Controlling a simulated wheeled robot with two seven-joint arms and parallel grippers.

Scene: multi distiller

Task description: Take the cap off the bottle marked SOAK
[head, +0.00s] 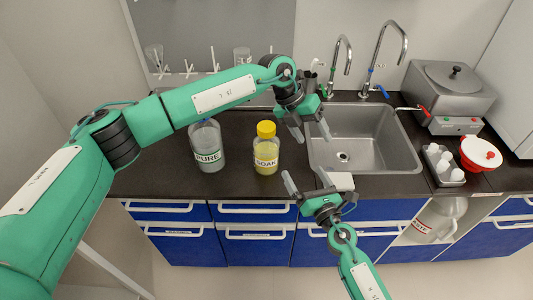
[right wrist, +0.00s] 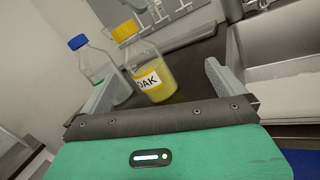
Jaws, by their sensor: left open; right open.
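The SOAK bottle (head: 266,155) is clear with yellow liquid and stands upright on the dark counter, left of the sink. Its yellow cap (head: 266,129) is on its neck. The bottle also shows in the right wrist view (right wrist: 152,75), between the open fingers, with its cap (right wrist: 125,31) at the top. My left gripper (head: 307,132) is open, to the right of the cap and over the sink's left edge. My right gripper (head: 306,182) is open and empty, in front and to the right of the bottle. Neither gripper touches the bottle.
The PURE bottle (head: 207,148) stands left of the SOAK bottle; its blue cap (right wrist: 78,42) shows in the right wrist view. The sink (head: 390,170) with two taps is at the right.

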